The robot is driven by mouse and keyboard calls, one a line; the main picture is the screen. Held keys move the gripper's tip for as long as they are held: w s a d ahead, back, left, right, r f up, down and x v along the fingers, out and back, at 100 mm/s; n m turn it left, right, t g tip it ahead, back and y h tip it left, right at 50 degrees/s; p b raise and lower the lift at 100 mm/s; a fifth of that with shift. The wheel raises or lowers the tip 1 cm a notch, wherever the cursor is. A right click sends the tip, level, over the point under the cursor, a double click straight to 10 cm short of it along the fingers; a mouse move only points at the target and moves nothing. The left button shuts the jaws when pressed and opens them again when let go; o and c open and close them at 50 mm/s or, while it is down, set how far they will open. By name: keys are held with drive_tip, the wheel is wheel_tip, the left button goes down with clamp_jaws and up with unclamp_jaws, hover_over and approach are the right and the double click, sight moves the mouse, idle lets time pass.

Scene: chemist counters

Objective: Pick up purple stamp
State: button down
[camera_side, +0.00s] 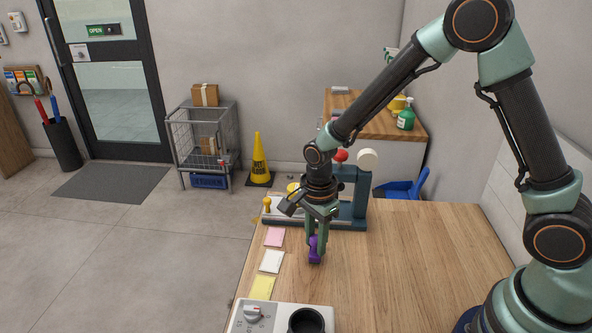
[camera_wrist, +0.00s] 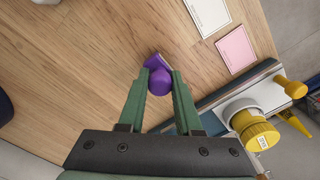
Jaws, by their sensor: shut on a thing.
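The purple stamp (camera_side: 315,250) is upright on the wooden counter, near its left edge in the side view. My gripper (camera_side: 317,238) reaches down onto it from above, its green fingers on either side of the stamp's upper part. In the wrist view the purple stamp (camera_wrist: 160,78) shows its rounded knob between the two fingertips, with part of its base beyond. My gripper (camera_wrist: 160,84) is shut on it there. The fingers hide part of the stamp. I cannot tell whether its base touches the wood.
Pink (camera_side: 275,237), white (camera_side: 271,261) and yellow (camera_side: 262,287) note pads lie left of the stamp. A dark blue stand (camera_side: 361,195) with yellow and white parts is behind it. A white device (camera_side: 255,318) with a black cup (camera_side: 306,320) stands in front. The counter's right side (camera_side: 420,260) is clear.

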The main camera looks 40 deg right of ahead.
wheel_tip(320, 180, up, 20)
drive_tip(key=shift+f, duration=0.25)
drive_tip(key=c, duration=1.6)
unclamp_jaws()
drive_tip(key=c, duration=1.3)
unclamp_jaws()
clamp_jaws()
approach(272, 261)
drive_tip(key=shift+f, duration=1.8)
